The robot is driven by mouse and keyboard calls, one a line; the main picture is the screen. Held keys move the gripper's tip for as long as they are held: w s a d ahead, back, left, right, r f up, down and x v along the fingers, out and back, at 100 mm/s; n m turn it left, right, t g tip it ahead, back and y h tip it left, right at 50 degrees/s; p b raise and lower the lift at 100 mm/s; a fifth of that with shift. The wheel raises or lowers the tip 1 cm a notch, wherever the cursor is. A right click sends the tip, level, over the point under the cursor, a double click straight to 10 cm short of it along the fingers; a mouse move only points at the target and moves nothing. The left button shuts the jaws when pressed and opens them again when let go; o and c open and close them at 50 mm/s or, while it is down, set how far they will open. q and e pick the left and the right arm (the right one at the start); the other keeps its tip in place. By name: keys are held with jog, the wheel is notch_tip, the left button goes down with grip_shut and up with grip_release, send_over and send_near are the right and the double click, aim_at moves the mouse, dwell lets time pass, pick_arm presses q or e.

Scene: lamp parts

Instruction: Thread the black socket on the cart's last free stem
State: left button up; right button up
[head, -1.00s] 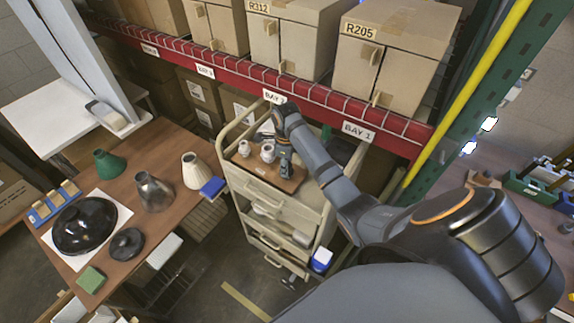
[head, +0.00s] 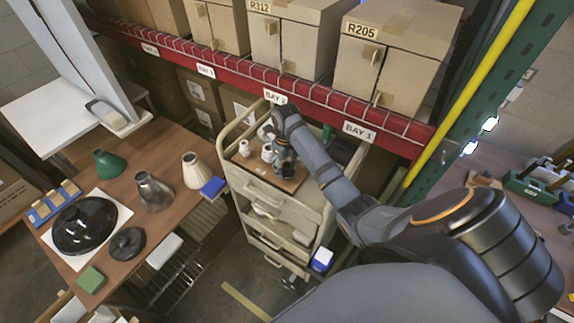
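The cart (head: 262,186) stands in the middle with a brown board (head: 296,183) on its top. Two white sockets stand on the board, one at the left (head: 244,148) and one nearer the middle (head: 267,153). My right gripper (head: 287,170) points down over the board, just right of the middle white socket. A small dark shape shows at its fingertips, but I cannot tell whether it is the black socket or the fingers. The stem below is hidden. I cannot tell whether this gripper is open or shut. My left gripper is out of view.
A brown table (head: 183,222) at left holds a green shade (head: 109,163), a metal shade (head: 153,191), a cream shade (head: 192,171) and black round parts (head: 84,225). A red shelf beam (head: 317,93) with boxes runs behind the cart.

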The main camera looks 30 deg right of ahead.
jog(key=shift+d, duration=0.1)
dwell(0.4)
jog(key=n, duration=0.7)
grip_shut()
jog(key=shift+m, duration=0.8)
jog(key=shift+c, duration=1)
grip_release()
jog(key=shift+m, duration=0.5)
jog(key=o, duration=0.5)
jog(key=shift+c, duration=0.2)
jog(key=shift+d, duration=0.1)
